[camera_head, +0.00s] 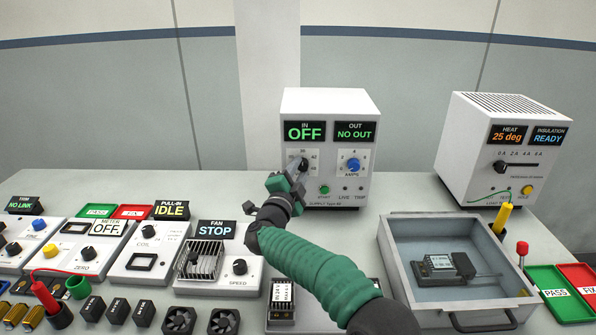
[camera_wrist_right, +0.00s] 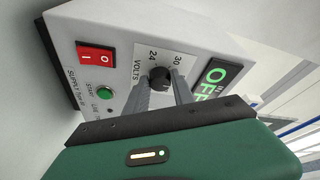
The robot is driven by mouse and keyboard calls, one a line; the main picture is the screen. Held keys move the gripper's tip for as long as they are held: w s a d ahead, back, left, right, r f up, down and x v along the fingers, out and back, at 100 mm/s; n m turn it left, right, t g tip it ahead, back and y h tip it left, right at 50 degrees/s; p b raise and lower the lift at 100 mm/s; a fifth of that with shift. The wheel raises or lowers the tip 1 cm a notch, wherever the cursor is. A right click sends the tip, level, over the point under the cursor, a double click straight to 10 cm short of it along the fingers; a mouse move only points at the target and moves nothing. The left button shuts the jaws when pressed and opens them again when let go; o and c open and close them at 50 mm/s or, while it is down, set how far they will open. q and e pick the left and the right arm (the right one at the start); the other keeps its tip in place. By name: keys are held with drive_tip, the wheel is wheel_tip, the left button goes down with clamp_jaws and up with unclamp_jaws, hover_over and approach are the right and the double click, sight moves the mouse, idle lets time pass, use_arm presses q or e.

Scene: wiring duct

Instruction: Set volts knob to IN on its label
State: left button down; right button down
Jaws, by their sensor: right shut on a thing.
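The volts knob (camera_head: 303,164) is a black knob on the left of the white supply unit's front panel, below the IN display (camera_head: 305,131), which reads OFF. In the wrist view the volts knob (camera_wrist_right: 159,76) sits on a white label with VOLTS, 24 and 30 printed around it. My right gripper (camera_head: 299,169) reaches it from the front. In the wrist view my right gripper (camera_wrist_right: 161,86) has one finger on each side of the knob and is shut on it. The fingers hide part of the label, and the knob's pointer is hard to read. My left gripper is not in view.
A blue amps knob (camera_head: 353,165) is right of the volts knob, under the NO OUT display (camera_head: 355,131). A green start button (camera_wrist_right: 104,94) and red rocker switch (camera_wrist_right: 96,57) are close by. A grey tray (camera_head: 393,255) and a load box (camera_head: 500,150) stand to the right.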

drive_tip(key=shift+d, duration=0.1)
drive_tip(key=c, duration=1.1)
unclamp_jaws()
drive_tip(key=shift+d, duration=0.1)
drive_tip(key=v, duration=1.6)
drive_tip(key=shift+s+a+f, duration=0.15)
drive_tip(key=shift+s+a, duration=0.1)
drive_tip(key=shift+s, duration=0.1)
